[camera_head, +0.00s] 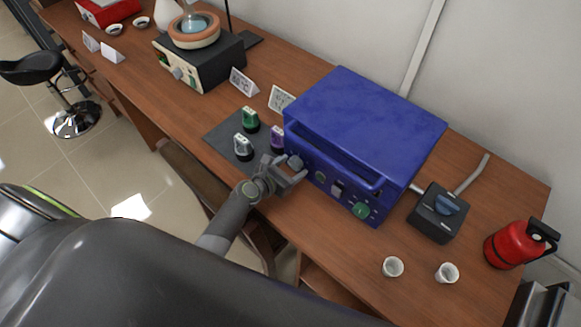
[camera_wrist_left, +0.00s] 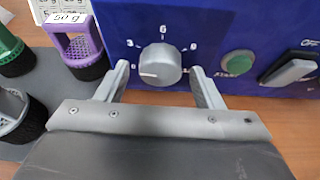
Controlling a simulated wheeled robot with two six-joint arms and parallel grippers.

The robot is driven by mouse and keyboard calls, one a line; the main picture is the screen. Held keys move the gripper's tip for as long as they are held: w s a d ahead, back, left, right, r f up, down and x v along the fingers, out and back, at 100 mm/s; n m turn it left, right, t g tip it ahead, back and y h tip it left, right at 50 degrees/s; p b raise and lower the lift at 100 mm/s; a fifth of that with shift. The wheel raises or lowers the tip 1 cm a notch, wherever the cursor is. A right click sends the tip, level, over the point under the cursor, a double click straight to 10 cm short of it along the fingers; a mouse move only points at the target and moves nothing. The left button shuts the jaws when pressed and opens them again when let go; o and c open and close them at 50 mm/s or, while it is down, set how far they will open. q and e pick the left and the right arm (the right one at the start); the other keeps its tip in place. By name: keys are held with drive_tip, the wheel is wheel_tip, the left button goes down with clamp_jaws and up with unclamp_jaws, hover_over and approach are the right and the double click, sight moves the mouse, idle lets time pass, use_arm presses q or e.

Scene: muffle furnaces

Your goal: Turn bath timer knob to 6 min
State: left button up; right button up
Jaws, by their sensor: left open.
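The timer knob (camera_wrist_left: 160,65) is a round grey knob on the front of the blue unit (camera_head: 365,112). In the left wrist view, the marks 3, 6 and 9 show around it, with 6 at the top. A pale line on its face lies toward the lower left, near a partly unclear mark. My left gripper (camera_head: 287,168) is open at the unit's front. In the left wrist view its fingers (camera_wrist_left: 160,72) stand on either side of the knob, with visible gaps. I cannot tell how deep they reach. My right gripper is not in view.
A green button (camera_wrist_left: 237,63) and a rocker switch (camera_wrist_left: 290,72) sit right of the knob. Two small cups and a red extinguisher (camera_head: 514,244) are at right.

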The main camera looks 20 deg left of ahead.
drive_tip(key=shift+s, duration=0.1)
use_arm(q)
drive_tip(key=c, duration=1)
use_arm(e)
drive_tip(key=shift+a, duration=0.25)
use_arm(q)
drive_tip(key=shift+m+t+y, duration=0.3)
drive_tip(key=shift+m+y, duration=0.4)
drive_tip(key=shift+m, duration=0.3)
drive_tip(key=shift+m+t+y+b, duration=0.6)
drive_tip(key=shift+m+y+b, duration=0.1)
drive_tip(key=shift+m, duration=0.6)
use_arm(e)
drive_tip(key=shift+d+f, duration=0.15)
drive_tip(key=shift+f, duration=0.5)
